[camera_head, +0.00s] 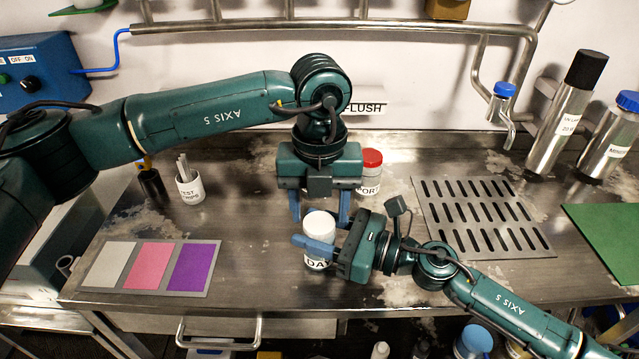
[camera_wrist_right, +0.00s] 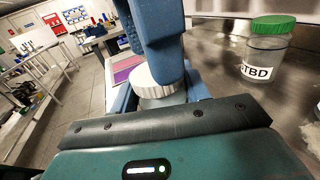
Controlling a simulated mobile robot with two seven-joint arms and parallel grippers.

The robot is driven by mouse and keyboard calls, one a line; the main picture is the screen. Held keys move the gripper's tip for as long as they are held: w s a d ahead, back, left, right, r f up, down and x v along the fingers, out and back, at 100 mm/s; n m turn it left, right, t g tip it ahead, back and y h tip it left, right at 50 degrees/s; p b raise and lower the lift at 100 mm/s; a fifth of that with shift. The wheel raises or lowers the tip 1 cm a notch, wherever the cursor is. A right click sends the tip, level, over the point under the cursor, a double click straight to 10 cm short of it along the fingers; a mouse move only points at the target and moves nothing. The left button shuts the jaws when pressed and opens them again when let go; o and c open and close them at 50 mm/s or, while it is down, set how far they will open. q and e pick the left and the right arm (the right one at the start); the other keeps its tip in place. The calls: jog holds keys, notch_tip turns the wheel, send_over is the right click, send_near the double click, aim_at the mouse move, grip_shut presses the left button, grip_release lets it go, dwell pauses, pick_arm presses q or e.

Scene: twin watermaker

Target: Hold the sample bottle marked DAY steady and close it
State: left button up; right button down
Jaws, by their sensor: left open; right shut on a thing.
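The sample bottle marked DAY (camera_head: 318,264) stands upright at the front of the steel bench, with a white cap (camera_head: 320,224) on top. Whether the cap is fully screwed down cannot be told. My right gripper (camera_head: 318,247) is shut around the bottle from the right, its blue fingers just below the cap. The ribbed cap also shows in the right wrist view (camera_wrist_right: 158,82). My left gripper (camera_head: 320,214) points down from above, open, with its fingers apart around the back of the cap. Contact with the cap cannot be told.
A red-lidded bottle (camera_head: 371,161) stands behind my grippers. A green-lidded bottle (camera_wrist_right: 268,52) shows in the right wrist view. A strip cup (camera_head: 190,187), colour card (camera_head: 150,267), slotted drain plate (camera_head: 482,215) and steel cylinders (camera_head: 567,115) stand around.

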pick_arm(q)
jog(key=shift+f, duration=1)
jog(key=c, duration=0.8)
jog(key=m, duration=0.9)
jog(key=shift+m, duration=0.4)
jog(key=o, duration=1.1)
